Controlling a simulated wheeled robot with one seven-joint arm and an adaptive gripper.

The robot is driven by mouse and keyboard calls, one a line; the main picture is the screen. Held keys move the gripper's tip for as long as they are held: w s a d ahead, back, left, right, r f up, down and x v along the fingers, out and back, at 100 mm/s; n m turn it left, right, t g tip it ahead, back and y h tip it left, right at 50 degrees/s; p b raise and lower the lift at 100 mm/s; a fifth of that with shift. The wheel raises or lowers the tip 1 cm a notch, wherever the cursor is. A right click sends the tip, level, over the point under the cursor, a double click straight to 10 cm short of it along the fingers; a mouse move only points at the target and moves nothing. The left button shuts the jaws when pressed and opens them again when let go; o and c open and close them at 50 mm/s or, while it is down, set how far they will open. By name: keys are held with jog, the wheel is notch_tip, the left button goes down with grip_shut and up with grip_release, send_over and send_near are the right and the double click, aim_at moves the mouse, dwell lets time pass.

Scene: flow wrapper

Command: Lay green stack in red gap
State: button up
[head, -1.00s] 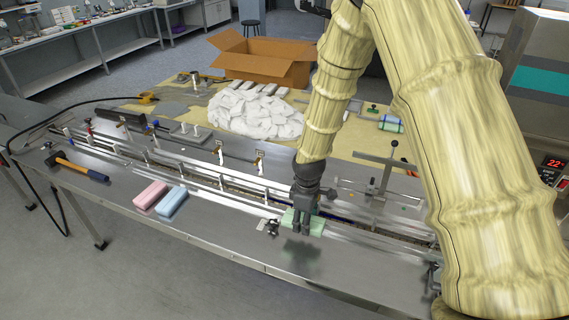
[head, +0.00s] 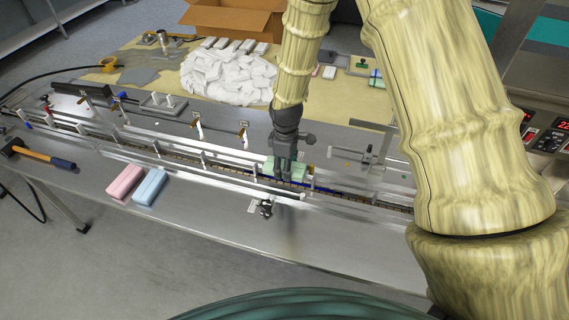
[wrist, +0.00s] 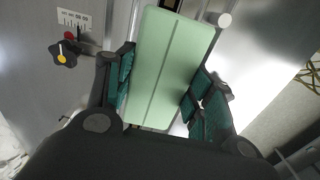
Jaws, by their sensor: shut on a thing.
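The green stack (head: 270,168) is held in my gripper (head: 285,176), over the long conveyor channel (head: 215,172) in the head view. In the wrist view the green stack (wrist: 165,65) lies lengthwise between the two dark finger pads, with a seam down its middle. My gripper is shut on its sides. I cannot tell whether its underside touches the channel. The red gap cannot be made out; the gripper and stack cover part of the channel. A pink stack (head: 125,183) and a blue stack (head: 150,187) lie side by side on the front steel deck.
White rails with posts run along the channel. A small black knob fixture (head: 265,208) stands at the deck's front. A hammer (head: 42,156) lies at the left. A pile of white packets (head: 225,75) and a cardboard box (head: 235,18) are behind. The front right deck is bare.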

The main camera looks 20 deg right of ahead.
jog(key=f, duration=0.1)
jog(key=w+f+b, duration=0.1)
jog(key=f, duration=0.1)
jog(key=shift+w+f, duration=0.35)
jog(key=shift+w, duration=0.05)
jog(key=shift+s+f+b, duration=0.5)
jog(key=shift+s+b, duration=0.05)
jog(key=shift+b, duration=0.15)
jog(key=shift+w+f, duration=0.25)
jog(key=shift+f, duration=0.2)
jog(key=o, duration=0.8)
jog(key=shift+w, duration=0.1)
jog(key=shift+o, duration=0.2)
jog(key=shift+s+r, duration=0.1)
jog(key=shift+s, duration=0.1)
jog(key=shift+w, duration=0.1)
